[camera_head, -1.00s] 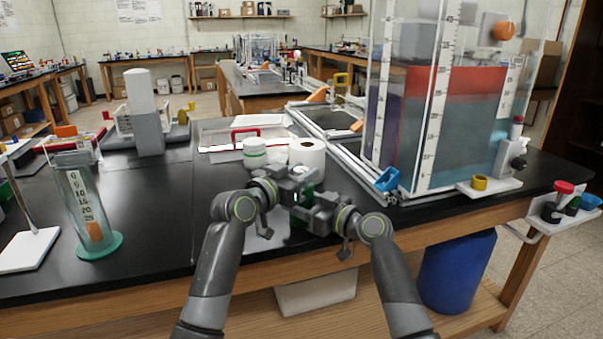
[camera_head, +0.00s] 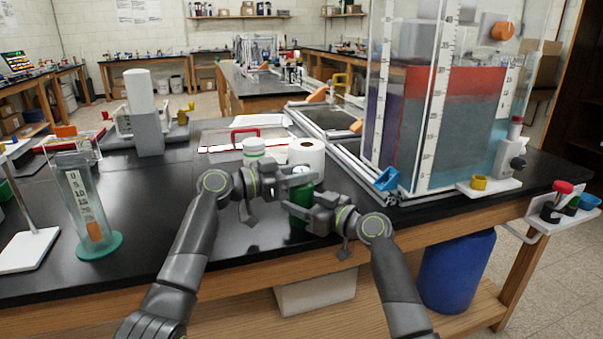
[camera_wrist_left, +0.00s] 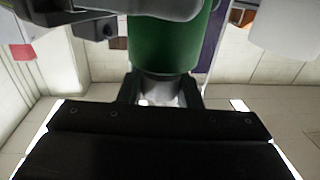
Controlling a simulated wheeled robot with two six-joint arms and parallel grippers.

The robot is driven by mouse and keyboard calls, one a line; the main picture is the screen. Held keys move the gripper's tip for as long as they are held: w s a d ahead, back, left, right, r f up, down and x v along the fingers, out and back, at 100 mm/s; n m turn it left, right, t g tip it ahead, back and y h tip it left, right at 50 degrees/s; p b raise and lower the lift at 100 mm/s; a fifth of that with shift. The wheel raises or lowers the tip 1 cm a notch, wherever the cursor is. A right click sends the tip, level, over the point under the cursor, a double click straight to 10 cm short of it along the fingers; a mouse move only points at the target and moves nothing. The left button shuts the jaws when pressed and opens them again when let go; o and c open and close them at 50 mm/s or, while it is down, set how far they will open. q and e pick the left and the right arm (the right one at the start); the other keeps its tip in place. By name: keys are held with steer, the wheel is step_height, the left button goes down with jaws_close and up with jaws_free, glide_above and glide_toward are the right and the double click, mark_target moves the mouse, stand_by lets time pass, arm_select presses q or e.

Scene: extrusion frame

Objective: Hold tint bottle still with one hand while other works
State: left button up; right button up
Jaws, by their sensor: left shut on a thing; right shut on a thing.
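The green tint bottle (camera_head: 301,203) stands upright near the front of the black bench. My right gripper (camera_head: 299,212) is shut around the bottle's body from the right. My left gripper (camera_head: 301,176) is above it, shut on the cap at the top of the bottle. In the left wrist view the green bottle (camera_wrist_left: 172,42) enters from the top, with a dark collar and the pale cap (camera_wrist_left: 160,92) between the left fingers. Part of the right gripper shows beside the bottle there. The fingers hide much of the bottle and most of the cap in the head view.
A white jar (camera_head: 253,148) and a white paper roll (camera_head: 308,155) stand just behind the grippers. A large layered tank (camera_head: 430,125) is to the right. A graduated cylinder (camera_head: 85,210) stands on the left. The bench between cylinder and arms is clear.

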arm_select(q)
steer(key=shift+f+m+g+h, duration=0.1)
steer(key=shift+m+g+h, duration=0.25)
steer(key=shift+m+g, duration=0.8)
steer(key=shift+f+m+g+h, duration=0.1)
steer(key=shift+m+g+h, duration=0.4)
steer(key=shift+g, duration=1.05)
steer(key=shift+m+g, duration=0.45)
steer(key=shift+g, duration=0.15)
steer(key=o, duration=1)
steer(key=shift+r, duration=0.15)
steer(key=a, duration=1.2)
steer(key=shift+s, duration=0.35)
